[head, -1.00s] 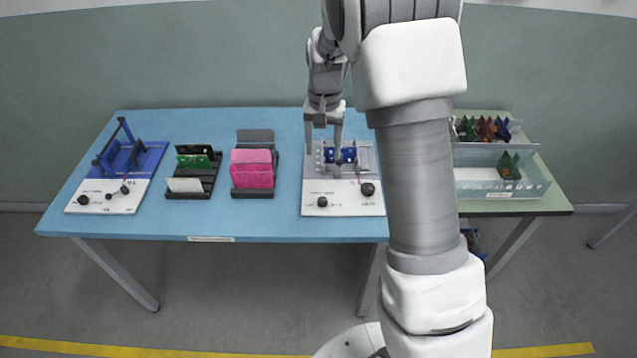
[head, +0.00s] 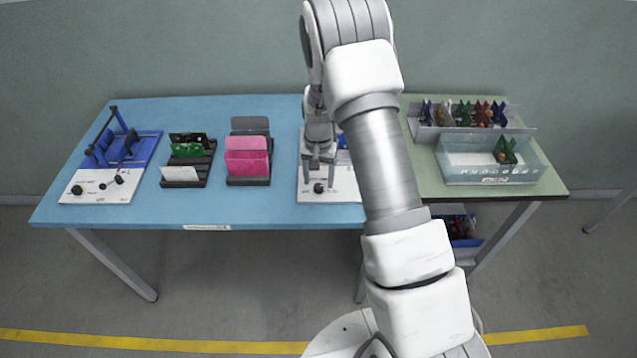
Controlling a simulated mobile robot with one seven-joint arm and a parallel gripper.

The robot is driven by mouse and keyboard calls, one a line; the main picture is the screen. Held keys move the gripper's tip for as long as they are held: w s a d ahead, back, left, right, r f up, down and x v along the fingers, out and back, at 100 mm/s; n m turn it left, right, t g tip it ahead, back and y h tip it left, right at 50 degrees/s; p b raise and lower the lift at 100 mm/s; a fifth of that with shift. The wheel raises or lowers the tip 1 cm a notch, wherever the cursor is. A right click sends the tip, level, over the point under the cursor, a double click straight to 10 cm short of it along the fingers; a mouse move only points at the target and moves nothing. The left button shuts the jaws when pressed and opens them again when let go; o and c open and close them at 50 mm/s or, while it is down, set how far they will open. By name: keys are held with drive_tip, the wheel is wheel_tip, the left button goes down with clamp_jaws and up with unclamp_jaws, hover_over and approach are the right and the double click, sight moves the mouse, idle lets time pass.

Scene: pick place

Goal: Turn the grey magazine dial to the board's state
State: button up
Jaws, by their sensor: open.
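The grey magazine station, with its white panel (head: 345,187), stands right of centre on the blue table. A small black knob (head: 318,188) shows on this panel. My gripper (head: 320,178) points down over the panel's left part with its fingers open. In the picture its fingertips lie on either side of this knob, just above it; I cannot tell whether they touch it. The panel's right part, with a second black knob seen earlier, is hidden behind my arm. Most of the grey magazine and its board is covered by my wrist and arm.
A blue magazine station (head: 143,150) with knobs stands at the far left. A black rack with cards (head: 188,172) and a pink card holder (head: 248,160) stand between. A clear bin (head: 465,165) and a rack of coloured parts (head: 425,117) are on the green table.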

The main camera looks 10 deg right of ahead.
drive_tip(key=shift+f, duration=1.05)
clamp_jaws()
